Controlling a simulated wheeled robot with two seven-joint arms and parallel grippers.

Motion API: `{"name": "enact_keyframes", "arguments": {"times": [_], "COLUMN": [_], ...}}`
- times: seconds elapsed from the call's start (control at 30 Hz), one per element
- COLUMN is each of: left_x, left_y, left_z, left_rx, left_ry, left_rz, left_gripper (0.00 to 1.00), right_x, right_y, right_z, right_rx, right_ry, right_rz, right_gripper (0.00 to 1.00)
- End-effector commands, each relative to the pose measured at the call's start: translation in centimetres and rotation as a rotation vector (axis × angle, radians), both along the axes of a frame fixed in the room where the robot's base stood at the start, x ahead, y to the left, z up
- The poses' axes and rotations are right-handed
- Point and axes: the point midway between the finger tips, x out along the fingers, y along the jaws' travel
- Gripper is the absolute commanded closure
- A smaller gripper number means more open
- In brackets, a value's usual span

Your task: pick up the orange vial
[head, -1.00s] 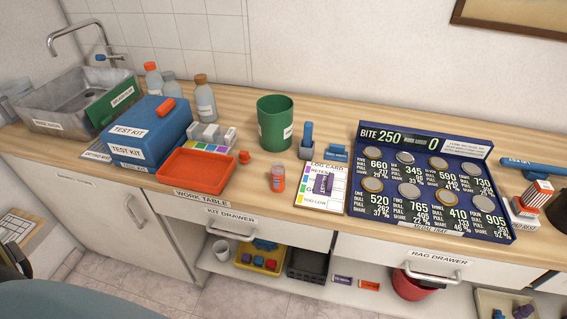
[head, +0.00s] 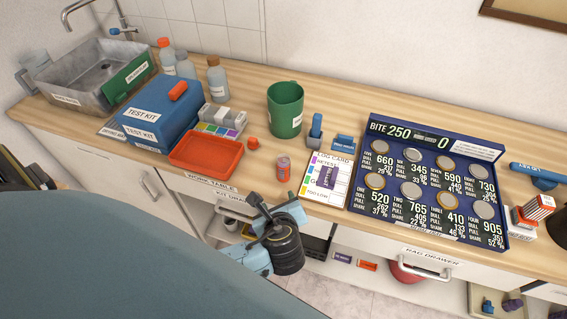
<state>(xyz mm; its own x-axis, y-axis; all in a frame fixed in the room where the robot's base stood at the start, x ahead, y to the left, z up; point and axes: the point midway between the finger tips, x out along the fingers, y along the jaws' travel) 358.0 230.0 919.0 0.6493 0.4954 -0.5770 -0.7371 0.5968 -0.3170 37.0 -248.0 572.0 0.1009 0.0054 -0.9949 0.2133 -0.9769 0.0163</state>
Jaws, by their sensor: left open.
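The orange vial (head: 283,167) stands upright on the work table near its front edge, between the orange tray (head: 206,157) and the log card. It is a small clear container with orange in it. My left gripper (head: 282,205) is in front of the table edge, just below the vial in the picture. It is open and apart from the vial, with nothing seen in it. Its fingers are partly hidden by the wrist. My right gripper is not in view.
A small orange cap (head: 253,143) lies left of the vial, and a green cup (head: 286,109) stands behind it. The log card (head: 325,178) and the blue token board (head: 362,205) lie to the right. The blue test kit box (head: 160,118) is at left.

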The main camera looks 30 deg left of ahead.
Motion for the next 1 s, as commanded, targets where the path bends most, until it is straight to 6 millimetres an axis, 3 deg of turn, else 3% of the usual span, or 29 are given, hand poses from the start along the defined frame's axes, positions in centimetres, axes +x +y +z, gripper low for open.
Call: {"name": "enact_keyframes", "arguments": {"times": [0.1, 0.3, 0.7, 1.0], "left_x": [1.4, 2.7, 7.8, 9.7], "left_y": [-0.2, -0.2, 3.5, 4.7], "left_z": [2.6, 4.1, 1.5, 0.2], "left_rx": [0.217, 0.405, 0.416, 0.415], "left_ry": [0.010, 0.029, 0.031, 0.032], "left_rz": [-0.123, -0.213, -0.217, -0.217], "left_gripper": [0.43, 0.43, 0.43, 0.43], "right_x": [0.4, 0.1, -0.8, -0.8], "right_y": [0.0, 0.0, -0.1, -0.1], "right_z": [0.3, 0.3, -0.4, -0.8], "right_rx": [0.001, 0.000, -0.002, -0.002], "right_ry": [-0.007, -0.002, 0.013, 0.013], "right_rz": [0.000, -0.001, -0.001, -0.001], "right_gripper": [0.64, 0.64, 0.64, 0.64]}}
